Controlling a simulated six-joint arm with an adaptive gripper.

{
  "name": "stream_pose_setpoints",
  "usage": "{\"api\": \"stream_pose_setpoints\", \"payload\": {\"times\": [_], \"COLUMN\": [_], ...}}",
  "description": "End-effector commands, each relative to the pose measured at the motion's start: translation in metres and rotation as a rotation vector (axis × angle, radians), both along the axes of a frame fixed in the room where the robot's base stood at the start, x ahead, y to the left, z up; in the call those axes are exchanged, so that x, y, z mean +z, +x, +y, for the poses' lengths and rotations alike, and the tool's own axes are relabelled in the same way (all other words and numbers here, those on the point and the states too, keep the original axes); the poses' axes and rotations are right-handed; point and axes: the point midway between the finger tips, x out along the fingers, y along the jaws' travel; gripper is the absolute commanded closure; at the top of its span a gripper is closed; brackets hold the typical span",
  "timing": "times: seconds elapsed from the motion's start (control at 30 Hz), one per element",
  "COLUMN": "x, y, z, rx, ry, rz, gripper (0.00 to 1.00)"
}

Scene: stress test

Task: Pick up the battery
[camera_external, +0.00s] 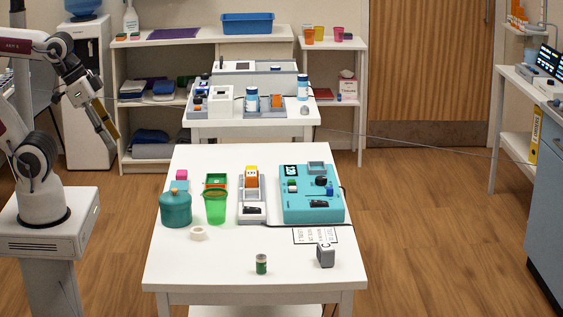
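A small dark green cylinder (261,264) stands upright near the front edge of the white table (200,272). It looks like the battery, but its label is too small to read. My gripper (108,132) is at the left, raised in the air beyond the table's left edge and far from the cylinder. It points down and to the right. Its fingers are too small to tell whether they are open or shut.
A grey block (325,255) stands right of the cylinder, and a white tape roll (198,233) lies to its left. Behind are a teal pot (175,209), a green cup (215,207), a grey device (252,212) and a teal box (298,208). The front left is clear.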

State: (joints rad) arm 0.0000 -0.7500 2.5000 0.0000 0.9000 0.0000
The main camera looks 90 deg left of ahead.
Motion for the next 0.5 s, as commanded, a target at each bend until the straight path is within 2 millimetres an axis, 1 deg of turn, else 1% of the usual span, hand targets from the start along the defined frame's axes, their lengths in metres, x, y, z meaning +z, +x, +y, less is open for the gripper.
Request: {"api": "stream_pose_setpoints", "payload": {"times": [0.27, 0.37, 0.5], "x": [0.0, -0.002, -0.005], "y": [0.003, 0.011, 0.03], "z": [0.0, -0.001, -0.004], "rx": [-0.001, -0.005, -0.013], "ry": [0.0, -0.001, -0.003], "rz": [-0.003, -0.01, -0.029], "gripper": [0.63, 0.63, 0.63]}}
